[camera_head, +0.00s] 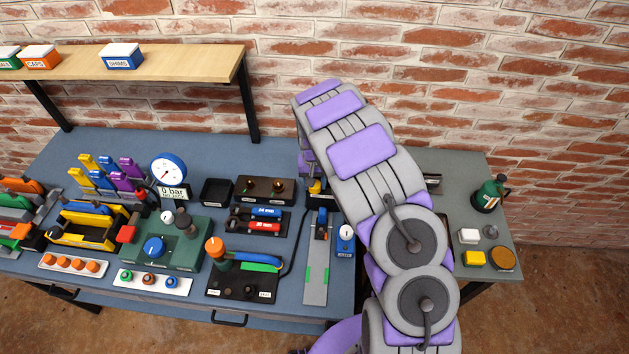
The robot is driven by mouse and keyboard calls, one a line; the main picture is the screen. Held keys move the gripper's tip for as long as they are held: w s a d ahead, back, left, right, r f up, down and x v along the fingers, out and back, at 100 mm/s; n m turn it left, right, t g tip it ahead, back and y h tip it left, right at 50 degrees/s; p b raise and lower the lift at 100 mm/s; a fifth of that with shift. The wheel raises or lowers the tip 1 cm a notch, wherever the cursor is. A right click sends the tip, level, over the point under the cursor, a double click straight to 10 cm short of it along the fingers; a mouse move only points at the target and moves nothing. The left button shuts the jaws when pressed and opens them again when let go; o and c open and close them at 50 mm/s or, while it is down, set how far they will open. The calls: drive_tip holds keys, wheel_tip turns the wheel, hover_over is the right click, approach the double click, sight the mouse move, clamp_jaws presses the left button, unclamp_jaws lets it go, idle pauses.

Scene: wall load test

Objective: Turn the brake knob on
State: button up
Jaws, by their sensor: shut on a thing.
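No knob that I can read as the brake knob is clear to see. A small blue panel (345,239) carries a white round dial, and its label is too small to read. My raised arm bends over the bench right of the middle and covers part of it. Left of my arm, a small yellow thing (315,187) shows only in part on the bench. My gripper's fingertips are hidden behind my arm, so what they touch does not show.
A green box with a blue knob (154,247), a gauge (168,169) and several tools crowd the bench left of my arm. A shelf (150,65) stands behind. At right are a dark green bottle (489,194) and a yellow block (474,258).

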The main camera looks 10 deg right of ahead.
drive_tip(key=shift+m, duration=0.6)
drive_tip(key=o, duration=1.1)
drive_tip(key=shift+c, duration=0.2)
wheel_tip(320, 180, up, 17)
drive_tip(key=p, duration=0.1)
drive_tip(key=shift+r, duration=0.15)
